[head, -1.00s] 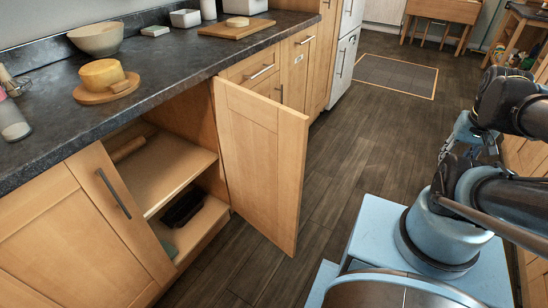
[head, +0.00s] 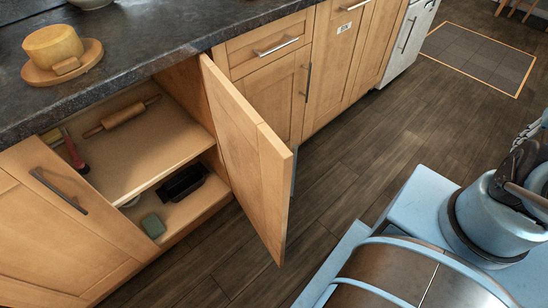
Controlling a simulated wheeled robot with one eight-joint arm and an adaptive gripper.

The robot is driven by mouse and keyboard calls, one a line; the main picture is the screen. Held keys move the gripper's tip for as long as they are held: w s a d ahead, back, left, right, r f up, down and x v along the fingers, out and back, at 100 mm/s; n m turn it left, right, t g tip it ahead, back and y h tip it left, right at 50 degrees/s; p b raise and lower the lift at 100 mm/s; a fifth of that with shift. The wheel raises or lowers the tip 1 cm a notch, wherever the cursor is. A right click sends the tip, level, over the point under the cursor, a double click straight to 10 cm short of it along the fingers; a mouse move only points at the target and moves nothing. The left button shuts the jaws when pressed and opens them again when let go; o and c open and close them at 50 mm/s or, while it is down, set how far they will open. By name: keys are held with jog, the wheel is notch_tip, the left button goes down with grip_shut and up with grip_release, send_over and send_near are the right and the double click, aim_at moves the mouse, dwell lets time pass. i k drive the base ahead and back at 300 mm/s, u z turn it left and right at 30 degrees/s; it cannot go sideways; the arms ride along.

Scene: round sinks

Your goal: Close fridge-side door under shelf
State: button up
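The light wood cabinet door (head: 245,155) under the counter stands wide open, sticking out from the cabinet front into the floor space. A sliver of its handle (head: 293,171) shows past its outer edge, with most of it hidden behind the door. The open cabinet has an inner shelf (head: 155,165) with a rolling pin (head: 121,116) and a red-handled brush (head: 75,151) on it. Below lie a dark object (head: 182,182) and a green block (head: 153,225). Part of my arm shows at the right edge, away from the door. My gripper is not in view.
The dark counter (head: 150,52) holds a cheese wheel (head: 53,46) on a round board. A closed cabinet (head: 55,225) is left of the opening. Drawers (head: 270,45) and a white appliance (head: 408,40) stand to the right. Wood floor (head: 340,170) is clear between door and my base.

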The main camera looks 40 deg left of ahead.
aim_at(261, 169)
jog(key=u, duration=0.05)
jog(key=i, duration=0.95)
jog(key=u, duration=5.3)
